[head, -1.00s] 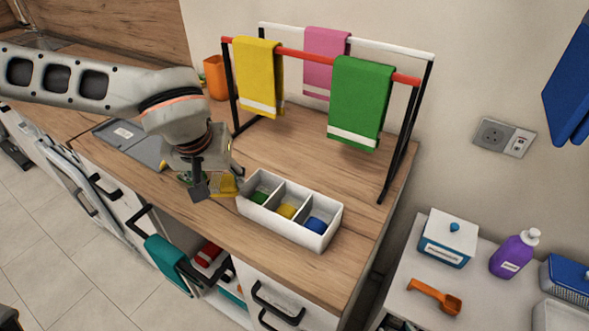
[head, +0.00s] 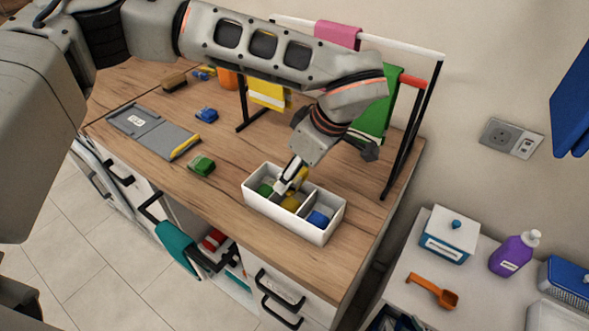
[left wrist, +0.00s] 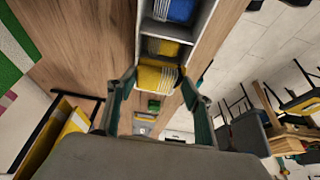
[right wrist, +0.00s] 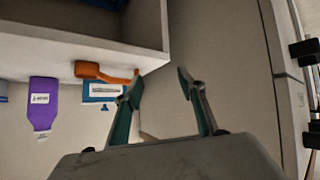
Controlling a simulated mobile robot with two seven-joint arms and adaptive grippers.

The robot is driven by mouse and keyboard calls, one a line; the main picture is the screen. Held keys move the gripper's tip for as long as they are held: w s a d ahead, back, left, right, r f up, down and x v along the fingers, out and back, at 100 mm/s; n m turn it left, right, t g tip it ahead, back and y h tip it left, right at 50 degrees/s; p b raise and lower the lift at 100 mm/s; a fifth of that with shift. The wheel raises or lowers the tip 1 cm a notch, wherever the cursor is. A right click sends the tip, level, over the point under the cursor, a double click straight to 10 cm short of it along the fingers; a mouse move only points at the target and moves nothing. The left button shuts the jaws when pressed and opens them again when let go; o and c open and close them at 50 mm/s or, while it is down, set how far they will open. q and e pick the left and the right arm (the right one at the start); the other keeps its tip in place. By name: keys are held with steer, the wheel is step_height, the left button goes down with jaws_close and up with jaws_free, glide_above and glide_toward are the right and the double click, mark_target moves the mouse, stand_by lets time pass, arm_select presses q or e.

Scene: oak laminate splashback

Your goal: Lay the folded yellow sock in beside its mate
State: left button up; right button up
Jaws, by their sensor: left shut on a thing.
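My left gripper (head: 291,178) is over the white three-compartment box (head: 294,232), shut on the folded yellow sock (left wrist: 157,78). In the left wrist view the sock sits between the fingertips, close to the middle compartment; I cannot tell if it touches the box. Its mate, another yellow sock (head: 290,203), lies in the middle compartment and also shows in the left wrist view (left wrist: 162,47). A green sock (head: 265,189) is in the left compartment, partly hidden, and a blue sock (head: 319,218) is in the right one. My right gripper (right wrist: 158,80) is open and empty, away from the box.
A rack with hanging yellow (head: 268,95), green (head: 374,118) and pink (head: 338,34) towels stands behind the box. A green item (head: 201,165), a blue item (head: 206,115) and a grey folding board (head: 150,128) lie on the counter. A side table holds a purple bottle (head: 513,255).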

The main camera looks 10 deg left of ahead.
steer(key=shift+w, duration=0.1)
arm_select(q)
steer(key=shift+f+b, duration=0.8)
steer(key=shift+f, duration=0.2)
steer(key=shift+f+b, duration=0.55)
steer(key=shift+f, duration=0.4)
steer(key=shift+f+b, duration=0.35)
steer(key=shift+f, duration=0.15)
steer(key=shift+s+f, duration=0.3)
steer(key=shift+f, duration=0.15)
arm_select(e)
steer(key=shift+w+a+f+y, duration=0.2)
steer(key=shift+a+f, duration=0.1)
steer(key=shift+a, duration=0.15)
steer(key=shift+w+a+f+y, duration=0.15)
steer(key=shift+a+f+y, duration=0.1)
steer(key=shift+a, duration=0.2)
arm_select(q)
steer(key=o, duration=0.8)
steer(key=shift+o, duration=0.9)
steer(key=shift+w+f, duration=0.1)
steer(key=shift+w, duration=0.05)
arm_select(e)
steer(key=shift+w+f, duration=0.1)
steer(key=shift+w, duration=0.05)
